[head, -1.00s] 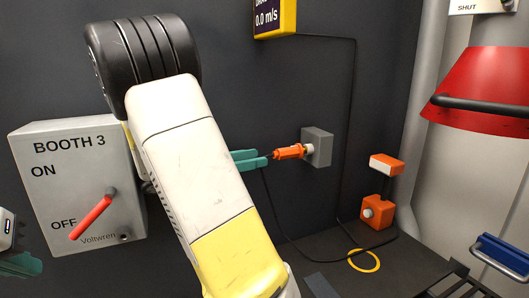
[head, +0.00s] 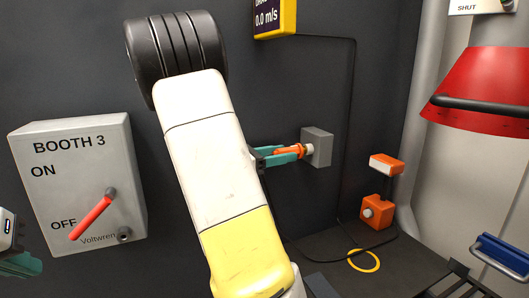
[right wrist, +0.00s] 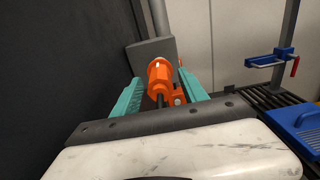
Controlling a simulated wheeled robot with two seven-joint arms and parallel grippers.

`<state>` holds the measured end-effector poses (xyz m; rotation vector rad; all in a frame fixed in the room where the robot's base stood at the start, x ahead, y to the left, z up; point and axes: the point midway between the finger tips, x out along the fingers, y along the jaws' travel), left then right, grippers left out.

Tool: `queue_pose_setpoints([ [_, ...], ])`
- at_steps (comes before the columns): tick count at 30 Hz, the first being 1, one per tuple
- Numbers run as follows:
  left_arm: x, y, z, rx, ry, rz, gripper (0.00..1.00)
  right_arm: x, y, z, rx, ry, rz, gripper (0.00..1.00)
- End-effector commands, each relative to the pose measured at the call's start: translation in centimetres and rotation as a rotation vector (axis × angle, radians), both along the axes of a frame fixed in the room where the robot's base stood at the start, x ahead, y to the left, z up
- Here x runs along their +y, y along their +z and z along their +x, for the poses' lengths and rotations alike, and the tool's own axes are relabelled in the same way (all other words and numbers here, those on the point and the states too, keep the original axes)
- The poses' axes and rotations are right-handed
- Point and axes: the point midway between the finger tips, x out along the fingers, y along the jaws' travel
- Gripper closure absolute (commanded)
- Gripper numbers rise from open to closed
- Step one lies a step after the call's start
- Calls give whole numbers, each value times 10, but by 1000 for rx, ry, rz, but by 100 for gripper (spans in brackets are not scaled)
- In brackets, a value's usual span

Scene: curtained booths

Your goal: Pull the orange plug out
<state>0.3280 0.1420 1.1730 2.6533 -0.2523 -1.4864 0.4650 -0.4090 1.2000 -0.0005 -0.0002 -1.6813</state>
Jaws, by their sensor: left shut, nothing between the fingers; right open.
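The orange plug (head: 292,152) sits at the front of the grey wall socket box (head: 318,147), with a pale collar between them. Its dark cable trails from its back end. My right gripper (head: 298,152) is open, with a teal finger on each side of the plug. In the right wrist view the plug (right wrist: 159,75) lies between the two fingers, with visible gaps, and the socket box (right wrist: 150,52) is behind it. My left gripper (head: 20,264) is shut and empty at the far left edge, partly cut off.
A grey switch box (head: 80,185) marked BOOTH 3 has its red lever (head: 90,218) down at OFF. An orange box (head: 377,212) stands in the corner near a yellow ring (head: 364,260). A red hood (head: 482,90) and blue clamp (head: 500,253) are at right.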

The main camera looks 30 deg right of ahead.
Motion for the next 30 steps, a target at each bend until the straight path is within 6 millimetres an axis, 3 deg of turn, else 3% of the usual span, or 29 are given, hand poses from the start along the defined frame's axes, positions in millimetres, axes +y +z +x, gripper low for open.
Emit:
queue_pose_setpoints([
  [4, 0, 0, 0, 0, 0, 0, 100, 0, 0, 0, 0, 0, 0, 51],
  [12, 0, 0, 0, 0, 0, 0, 100, 0, 0, 0, 0, 0, 0, 100],
  [30, 0, 0, 0, 0, 0, 0, 100, 15, 0, 2, 0, 1, -1, 100],
])
